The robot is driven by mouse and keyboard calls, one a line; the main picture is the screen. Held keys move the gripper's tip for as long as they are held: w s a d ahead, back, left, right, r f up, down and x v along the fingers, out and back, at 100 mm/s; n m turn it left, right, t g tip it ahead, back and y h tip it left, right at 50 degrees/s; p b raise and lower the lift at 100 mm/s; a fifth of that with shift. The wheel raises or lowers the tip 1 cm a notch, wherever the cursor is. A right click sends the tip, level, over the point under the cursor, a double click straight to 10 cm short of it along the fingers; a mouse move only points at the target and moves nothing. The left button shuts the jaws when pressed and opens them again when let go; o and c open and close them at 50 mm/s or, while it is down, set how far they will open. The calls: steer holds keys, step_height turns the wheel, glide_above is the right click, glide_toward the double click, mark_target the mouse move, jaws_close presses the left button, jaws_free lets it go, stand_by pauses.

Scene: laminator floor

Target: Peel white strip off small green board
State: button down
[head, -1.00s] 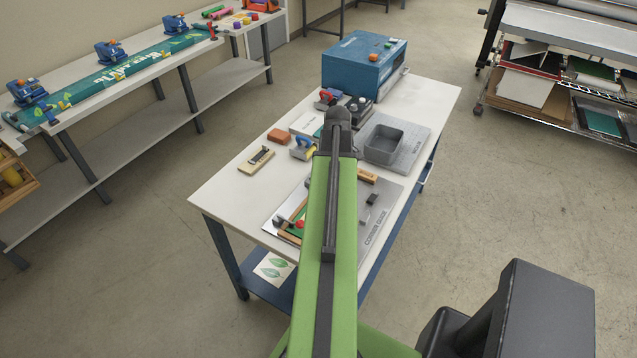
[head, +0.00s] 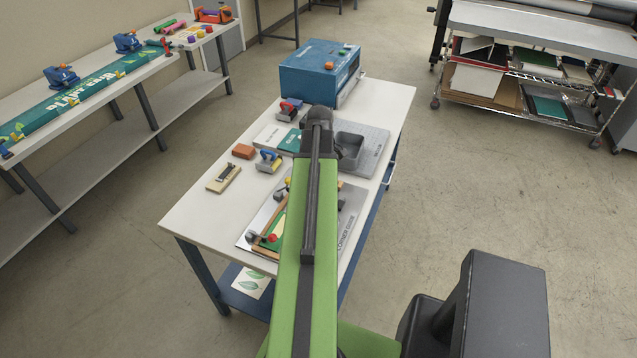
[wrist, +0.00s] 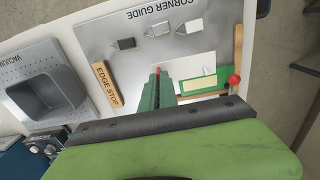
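The small green board (wrist: 222,76) lies on the grey corner-guide plate (wrist: 185,50) by a wooden bar with a red knob (wrist: 234,80). A pale cream rectangle (wrist: 198,85) shows on it; I cannot tell whether it is the white strip. In the head view the board (head: 277,229) shows left of my arm, partly covered. My gripper (wrist: 158,75) points over the plate, left of the board in the wrist view. Its dark green fingers look close together with red near the tip; their gap is unclear. In the head view my arm hides the gripper.
A wooden edge stop (wrist: 105,84) and a grey vacuum tray (wrist: 45,90) lie to the left in the wrist view. A blue box machine (head: 320,70) stands at the table's far end. Clamps and blocks sit left of my arm.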

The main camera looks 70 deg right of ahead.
steer(key=shift+r+p, duration=1.75)
steer(key=shift+r, duration=0.1)
steer(key=shift+f, duration=0.1)
